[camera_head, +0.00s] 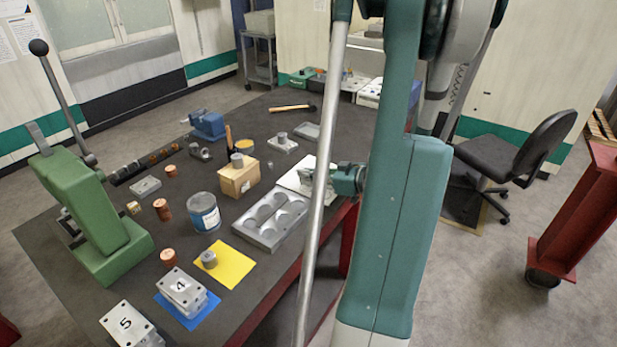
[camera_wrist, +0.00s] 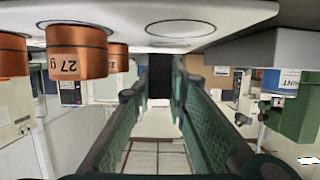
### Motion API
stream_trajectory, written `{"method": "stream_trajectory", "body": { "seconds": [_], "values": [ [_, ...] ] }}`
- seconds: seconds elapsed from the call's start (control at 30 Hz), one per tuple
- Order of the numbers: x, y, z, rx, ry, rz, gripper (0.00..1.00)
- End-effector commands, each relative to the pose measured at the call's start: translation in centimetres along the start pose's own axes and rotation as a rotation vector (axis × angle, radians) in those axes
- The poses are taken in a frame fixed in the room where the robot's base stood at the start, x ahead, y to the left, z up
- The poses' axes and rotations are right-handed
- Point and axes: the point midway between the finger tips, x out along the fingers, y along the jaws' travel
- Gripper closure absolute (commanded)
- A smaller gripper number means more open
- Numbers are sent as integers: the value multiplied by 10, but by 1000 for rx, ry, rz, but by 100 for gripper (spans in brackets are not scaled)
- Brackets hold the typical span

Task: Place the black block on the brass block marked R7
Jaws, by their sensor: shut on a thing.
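My gripper (camera_head: 318,178) reaches in level from the right, low over a white sheet (camera_head: 293,180) near the table's right edge. In the wrist view, which looks upside down, my gripper (camera_wrist: 160,88) is shut on the black block (camera_wrist: 159,84), dark between the two green fingers. I cannot make out the black block in the head view. I can read no R7 mark in either view. A small brass-coloured block (camera_head: 133,208) stands beside the green press, but its face is too small to read.
A grey tray with round hollows (camera_head: 265,237), a wooden block (camera_head: 238,185) and a paint tin (camera_head: 204,213) stand left of my gripper. Copper cylinders (camera_wrist: 76,52), one marked 27 g, show in the wrist view. A green lever press (camera_head: 95,215) stands far left.

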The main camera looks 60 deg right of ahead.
Motion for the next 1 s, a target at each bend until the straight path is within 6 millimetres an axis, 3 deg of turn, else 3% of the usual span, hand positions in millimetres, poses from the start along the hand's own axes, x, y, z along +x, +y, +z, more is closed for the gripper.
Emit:
{"method": "stream_trajectory", "body": {
  "seconds": [0.6, 1.0],
  "values": [
    [-22, 0, -70, 0, 0, 0, 100],
    [-26, 0, -86, 0, 0, 0, 100]
  ]
}}
